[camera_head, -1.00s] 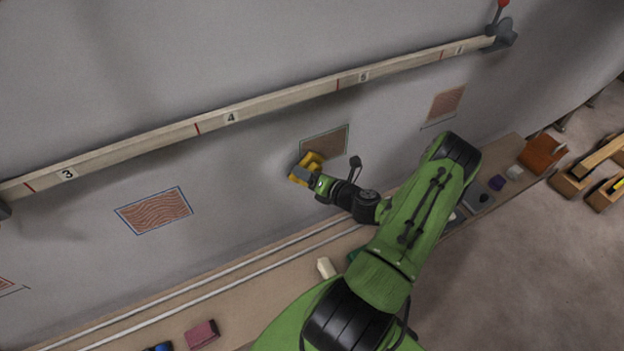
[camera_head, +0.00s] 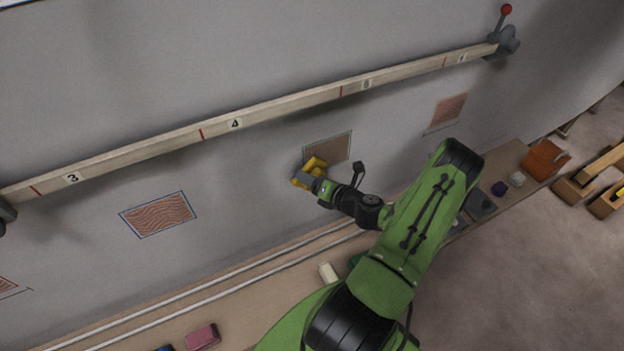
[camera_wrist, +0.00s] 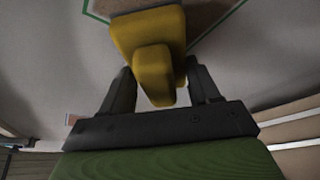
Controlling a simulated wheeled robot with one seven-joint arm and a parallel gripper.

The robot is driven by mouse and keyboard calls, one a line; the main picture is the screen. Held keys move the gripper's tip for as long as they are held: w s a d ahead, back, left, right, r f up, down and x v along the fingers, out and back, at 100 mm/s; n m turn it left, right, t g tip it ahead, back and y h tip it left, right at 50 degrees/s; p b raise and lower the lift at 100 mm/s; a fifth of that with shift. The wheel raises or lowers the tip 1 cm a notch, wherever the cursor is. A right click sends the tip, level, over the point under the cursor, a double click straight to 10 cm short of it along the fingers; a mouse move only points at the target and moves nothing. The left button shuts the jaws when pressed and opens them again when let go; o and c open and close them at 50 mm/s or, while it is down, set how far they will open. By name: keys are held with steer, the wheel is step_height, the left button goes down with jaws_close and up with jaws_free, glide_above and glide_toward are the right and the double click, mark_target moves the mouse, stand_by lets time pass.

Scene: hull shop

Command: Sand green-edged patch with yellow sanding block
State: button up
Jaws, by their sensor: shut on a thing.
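The green-edged patch (camera_head: 329,148) is a brownish rectangle on the grey hull wall, below the batten near its middle. It also shows at the top of the wrist view (camera_wrist: 206,14). My gripper (camera_head: 317,180) is shut on the yellow sanding block (camera_head: 306,170). In the wrist view the block (camera_wrist: 150,38) sits with its handle between the two dark fingers, and its far edge overlaps the patch's lower part. In the head view the block is at the patch's lower-left corner. I cannot tell whether its face touches the wall.
A blue-edged patch (camera_head: 158,214) with wavy texture lies left, another patch (camera_head: 447,110) right. The numbered batten (camera_head: 270,108) crosses above. Below, a shelf (camera_head: 240,303) holds a pink block (camera_head: 202,337), a pale piece (camera_head: 328,272) and an orange-brown box (camera_head: 545,157).

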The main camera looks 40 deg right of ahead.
steer(key=shift+w+d, duration=0.25)
steer(key=shift+w, duration=0.55)
steer(key=shift+d, duration=0.1)
